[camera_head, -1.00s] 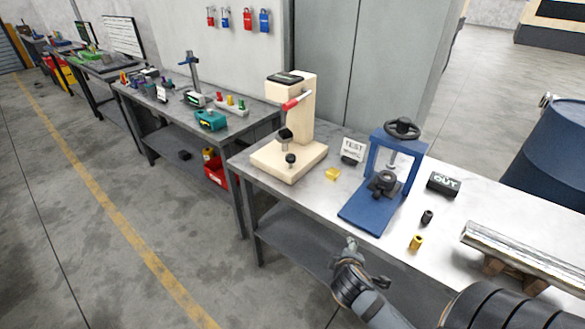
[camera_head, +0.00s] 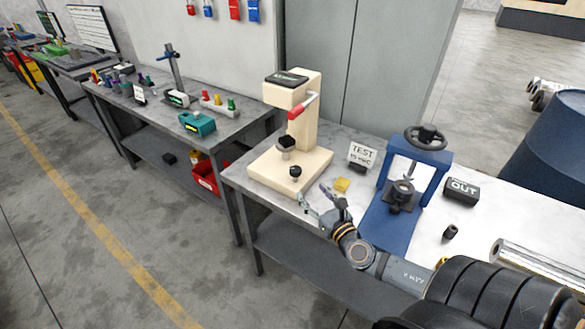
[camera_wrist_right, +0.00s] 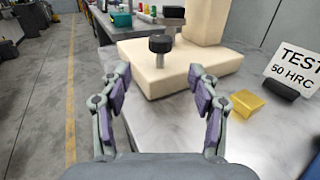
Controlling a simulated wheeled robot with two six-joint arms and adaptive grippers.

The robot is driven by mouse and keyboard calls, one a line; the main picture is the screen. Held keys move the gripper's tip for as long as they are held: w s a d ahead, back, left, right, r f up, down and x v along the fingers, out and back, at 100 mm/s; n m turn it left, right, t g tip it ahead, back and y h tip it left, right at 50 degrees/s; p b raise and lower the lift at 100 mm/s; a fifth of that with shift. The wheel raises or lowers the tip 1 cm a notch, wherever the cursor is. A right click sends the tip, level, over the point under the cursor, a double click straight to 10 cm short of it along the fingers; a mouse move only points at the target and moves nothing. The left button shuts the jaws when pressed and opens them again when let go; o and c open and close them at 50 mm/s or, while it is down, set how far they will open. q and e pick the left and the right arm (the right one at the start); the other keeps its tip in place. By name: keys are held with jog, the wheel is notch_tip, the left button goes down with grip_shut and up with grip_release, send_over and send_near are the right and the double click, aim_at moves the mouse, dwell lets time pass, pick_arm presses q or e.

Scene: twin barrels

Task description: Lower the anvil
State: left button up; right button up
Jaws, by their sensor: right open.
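The cream hardness tester (camera_head: 306,135) stands on the near bench, with a red-handled lever (camera_head: 301,107) on its side. A black anvil piece (camera_head: 286,142) sits above its base (camera_head: 265,172), under the head. A black knob (camera_head: 295,171) stands on a short post at the front of the base; it also shows in the right wrist view (camera_wrist_right: 160,44). My right gripper (camera_head: 312,195) is open and empty at the bench's front edge, just short of the base. In the right wrist view its fingers (camera_wrist_right: 159,78) spread either side of the knob, which lies ahead, untouched. My left gripper is not in view.
A yellow block (camera_head: 342,185) and a "TEST 50 HRC" sign (camera_head: 362,157) stand right of the tester. A blue press (camera_head: 430,160), an "OUT" block (camera_head: 462,191) and a metal bar (camera_head: 535,265) are further right. Open floor lies left of the bench.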

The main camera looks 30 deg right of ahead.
aim_at(298, 174)
jog(key=shift+w+d+r, duration=0.15)
jog(key=shift+w+r, duration=0.3)
jog(key=shift+w, duration=0.15)
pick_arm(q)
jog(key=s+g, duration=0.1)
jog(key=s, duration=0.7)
pick_arm(e)
jog(key=shift+w+d+p, duration=0.15)
jog(key=shift+w+p, duration=0.25)
jog(key=shift+w, duration=0.75)
jog(key=w, duration=0.5)
jog(key=shift+w+d+f+p, duration=0.2)
jog(key=shift+w+f+p, duration=0.1)
jog(key=shift+w+p, duration=0.1)
jog(key=shift+w, duration=0.3)
jog(key=shift+c, duration=1.1)
jog(key=c, duration=1)
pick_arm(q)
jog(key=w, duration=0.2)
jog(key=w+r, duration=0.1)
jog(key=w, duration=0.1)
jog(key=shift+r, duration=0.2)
pick_arm(e)
jog(key=shift+o, duration=0.2)
